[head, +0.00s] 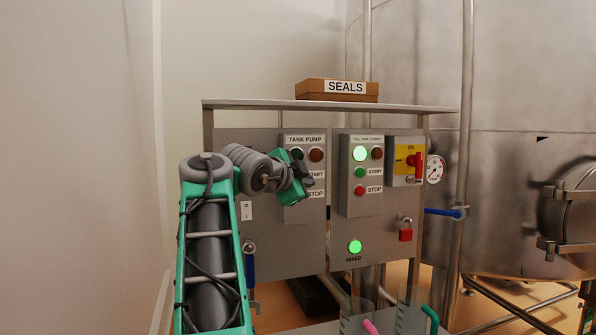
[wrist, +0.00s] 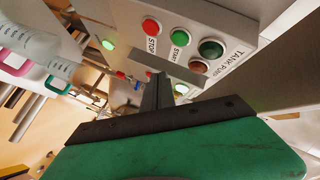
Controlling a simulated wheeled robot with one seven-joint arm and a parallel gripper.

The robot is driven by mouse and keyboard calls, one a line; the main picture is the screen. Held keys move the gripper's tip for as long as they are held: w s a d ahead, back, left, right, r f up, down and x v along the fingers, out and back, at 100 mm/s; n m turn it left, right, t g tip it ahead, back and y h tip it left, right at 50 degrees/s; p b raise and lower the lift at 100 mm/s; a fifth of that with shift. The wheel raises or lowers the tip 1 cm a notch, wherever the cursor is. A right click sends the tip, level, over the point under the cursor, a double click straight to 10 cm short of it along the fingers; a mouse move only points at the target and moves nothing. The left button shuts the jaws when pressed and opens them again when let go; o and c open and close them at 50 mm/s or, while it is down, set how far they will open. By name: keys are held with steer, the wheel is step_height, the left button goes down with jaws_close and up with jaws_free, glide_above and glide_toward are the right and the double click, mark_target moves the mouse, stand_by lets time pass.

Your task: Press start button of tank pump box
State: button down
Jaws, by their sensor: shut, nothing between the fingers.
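The tank pump box (head: 288,222) is a grey panel box with a TANK PUMP label, a dark green lamp (head: 297,153) and a brown-red lamp (head: 317,155) at its top. My gripper (head: 309,181) is in front of its START and STOP labels and hides both buttons in the head view. In the wrist view the green start button (wrist: 180,38) lies between the red stop button (wrist: 151,27) and the dark green lamp (wrist: 211,48). My gripper is shut and empty; its fingers (wrist: 158,85) appear below the start button in that picture. I cannot tell contact.
Right of it is a second box (head: 360,207) with a lit green lamp and its own START and STOP buttons. A yellow-red switch (head: 408,160), a red padlock (head: 405,235) and a lit MIXED lamp (head: 355,247) are nearby. A SEALS box (head: 336,92) sits on the top shelf.

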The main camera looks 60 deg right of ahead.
steer(key=shift+w+d+p, duration=1.3)
steer(key=shift+w+d, duration=0.45)
stand_by(0.7)
steer(key=shift+w+d+p, duration=0.25)
steer(key=shift+w+p, duration=0.05)
